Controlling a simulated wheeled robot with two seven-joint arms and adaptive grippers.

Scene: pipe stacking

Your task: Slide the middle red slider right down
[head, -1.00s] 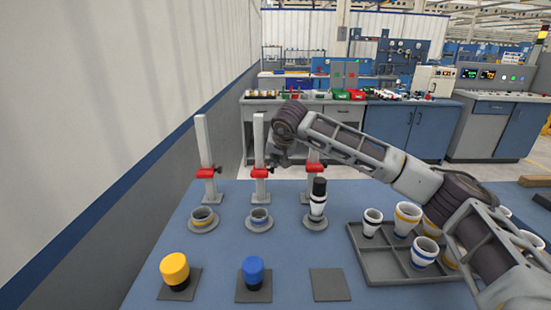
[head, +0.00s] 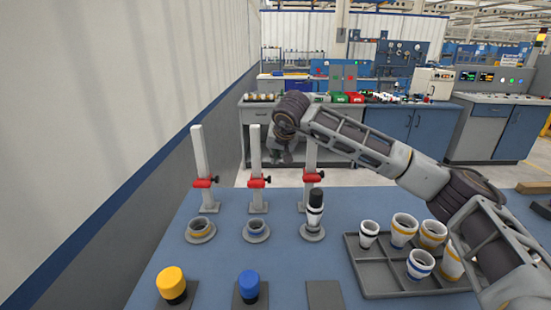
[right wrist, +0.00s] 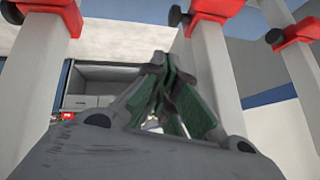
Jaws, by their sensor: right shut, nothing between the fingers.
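Three upright grey posts stand in a row at the table's far left, each with a red slider low on it. The middle red slider (head: 257,182) sits low on its post (head: 255,150), between the left slider (head: 204,183) and the right slider (head: 313,177). My right gripper (head: 284,158) is between the middle and right posts, above slider height, apart from the middle slider. In the right wrist view its fingers (right wrist: 170,85) are together and empty; the middle slider (right wrist: 212,8) shows at the top edge. My left gripper is out of view.
In front of the posts stand round holders, the right one with a black-topped stack (head: 315,215). A yellow-capped piece (head: 171,282) and a blue-capped piece (head: 249,284) are nearer. A grey tray (head: 370,272) with several cups is at right. A wall borders the left.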

